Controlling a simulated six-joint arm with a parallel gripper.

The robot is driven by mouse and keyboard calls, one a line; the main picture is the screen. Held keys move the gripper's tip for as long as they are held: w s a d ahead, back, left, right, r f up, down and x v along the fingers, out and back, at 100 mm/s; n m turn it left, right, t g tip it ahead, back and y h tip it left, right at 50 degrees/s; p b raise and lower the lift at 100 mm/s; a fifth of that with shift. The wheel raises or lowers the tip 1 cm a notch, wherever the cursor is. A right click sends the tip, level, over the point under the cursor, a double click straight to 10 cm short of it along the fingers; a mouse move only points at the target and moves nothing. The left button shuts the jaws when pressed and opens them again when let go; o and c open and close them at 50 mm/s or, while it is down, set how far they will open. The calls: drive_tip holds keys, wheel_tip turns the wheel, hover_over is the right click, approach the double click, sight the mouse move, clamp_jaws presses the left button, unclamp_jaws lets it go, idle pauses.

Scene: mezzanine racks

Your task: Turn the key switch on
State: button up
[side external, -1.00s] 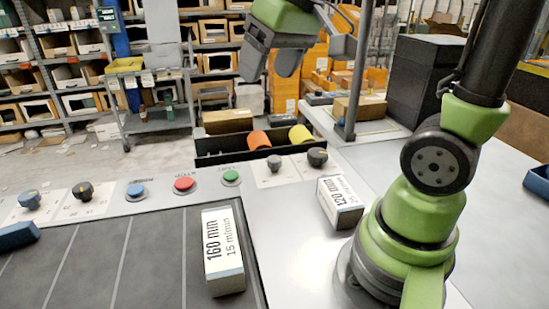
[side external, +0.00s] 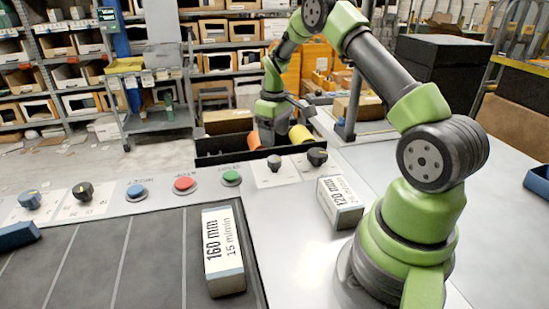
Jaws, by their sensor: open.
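The control panel has two dark switches at its right end: a small one (side external: 274,163) on a white plate and a larger round one (side external: 317,157) to its right. Which of them is the key switch I cannot tell for sure; their markings are too small to read. My gripper (side external: 268,140) is open and points down, just above and behind the small dark switch in the picture. It appears clear of the switch, and nothing shows between its fingers.
Left along the panel are a green button (side external: 231,178), a red button (side external: 184,184), a blue button (side external: 136,192), a black knob (side external: 83,191) and a blue knob (side external: 30,200). A black bin (side external: 212,157) stands behind. Boxes marked 160 mm (side external: 223,250) and 120 mm (side external: 341,202) stand nearby.

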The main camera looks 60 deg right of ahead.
sight(274, 158)
wheel_tip(274, 158, down, 8)
drive_tip(key=shift+r, duration=0.2)
drive_tip(key=c, duration=0.9)
